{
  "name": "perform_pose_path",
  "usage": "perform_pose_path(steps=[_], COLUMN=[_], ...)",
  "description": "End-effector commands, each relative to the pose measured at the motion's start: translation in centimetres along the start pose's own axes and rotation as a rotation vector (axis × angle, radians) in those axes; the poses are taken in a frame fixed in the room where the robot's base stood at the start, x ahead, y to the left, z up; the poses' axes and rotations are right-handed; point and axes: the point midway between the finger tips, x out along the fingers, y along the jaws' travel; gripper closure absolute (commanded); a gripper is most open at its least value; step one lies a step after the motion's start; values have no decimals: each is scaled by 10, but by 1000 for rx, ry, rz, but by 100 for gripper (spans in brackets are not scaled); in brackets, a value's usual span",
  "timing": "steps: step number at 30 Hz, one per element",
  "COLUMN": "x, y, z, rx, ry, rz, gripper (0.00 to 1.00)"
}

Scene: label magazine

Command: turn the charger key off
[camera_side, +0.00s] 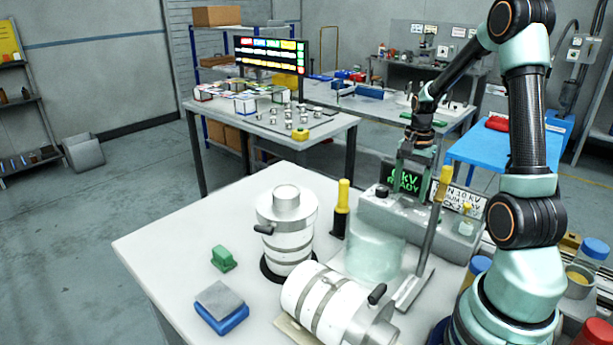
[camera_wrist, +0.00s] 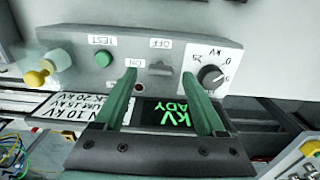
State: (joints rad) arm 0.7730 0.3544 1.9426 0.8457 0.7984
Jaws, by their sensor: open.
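The grey charger box (camera_side: 455,232) stands at the right back of the white bench. It also shows in the wrist view (camera_wrist: 75,62), with its lettering upside down. Its key switch (camera_wrist: 160,68) sits between the ON label (camera_wrist: 135,63) and the OFF label (camera_wrist: 161,43); I cannot tell which way the key points. The green-lettered display (camera_side: 405,178) shows kV and READY. My gripper (camera_side: 416,158) is above the box. In the wrist view my gripper (camera_wrist: 164,88) is open, its green fingers apart on either side of the key area, with nothing held.
A black knob (camera_wrist: 211,75) and a green TEST button (camera_wrist: 103,58) flank the key. A yellow-handled rod (camera_side: 430,235) stands in front of the box. White banded cylinders (camera_side: 288,235) occupy the bench middle. The bench's left part is mostly clear.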

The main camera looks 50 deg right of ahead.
Motion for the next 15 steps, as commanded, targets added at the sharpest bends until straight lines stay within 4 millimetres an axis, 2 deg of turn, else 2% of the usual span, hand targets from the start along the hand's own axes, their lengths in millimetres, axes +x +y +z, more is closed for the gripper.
perform_pose_path(steps=[6, 15], x=[16, 18], y=[0, 0], z=[0, 0], rx=[-1, -1], ry=[0, 1], rz=[0, -1], gripper=[28, 28])
